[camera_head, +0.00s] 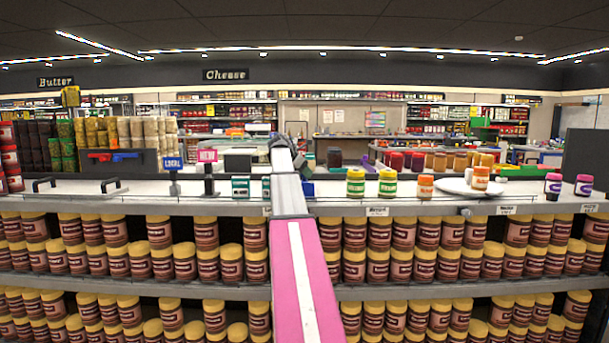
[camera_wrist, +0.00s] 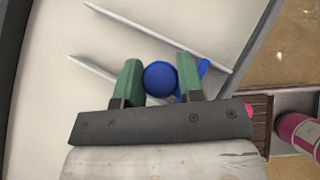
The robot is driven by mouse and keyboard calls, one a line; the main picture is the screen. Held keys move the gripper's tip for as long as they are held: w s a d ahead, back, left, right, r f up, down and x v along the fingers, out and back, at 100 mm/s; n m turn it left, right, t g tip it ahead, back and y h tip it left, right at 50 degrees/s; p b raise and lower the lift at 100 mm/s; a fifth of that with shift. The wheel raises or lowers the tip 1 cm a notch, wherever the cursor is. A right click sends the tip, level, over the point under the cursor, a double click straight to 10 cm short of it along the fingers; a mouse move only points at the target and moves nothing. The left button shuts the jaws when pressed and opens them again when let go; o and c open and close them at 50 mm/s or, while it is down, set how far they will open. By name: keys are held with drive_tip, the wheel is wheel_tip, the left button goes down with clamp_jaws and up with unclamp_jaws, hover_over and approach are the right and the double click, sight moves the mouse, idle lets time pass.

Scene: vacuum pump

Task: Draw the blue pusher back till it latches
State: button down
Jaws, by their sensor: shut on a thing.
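In the wrist view, the blue pusher shows as a round blue knob (camera_wrist: 160,78) with a thin blue part beside the right finger. My gripper (camera_wrist: 158,66) has green fingers, one on each side of the knob, and is shut on it. The knob sits over a pale surface (camera_wrist: 100,60) with thin slanted light ridges or rods. No latch can be made out.
A long white counter (camera_head: 450,207) stands over shelves of brown jars (camera_head: 230,263). Yellow-and-green jars (camera_head: 356,182) and a white plate (camera_head: 455,187) stand on it to the right. A dark panel with red and blue handles (camera_head: 125,156) is at left. A pink-red jar (camera_wrist: 298,133) is right in the wrist view.

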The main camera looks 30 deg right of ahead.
drive_tip(key=w+d, duration=0.5)
drive_tip(key=w, duration=0.3)
drive_tip(key=shift+w+d, duration=0.15)
drive_tip(key=shift+w, duration=0.2)
drive_tip(key=c, duration=0.7)
unclamp_jaws()
drive_tip(key=shift+c, duration=0.2)
drive_tip(key=v, duration=1)
drive_tip(key=shift+a+r, duration=0.25)
drive_tip(key=shift+a, duration=0.05)
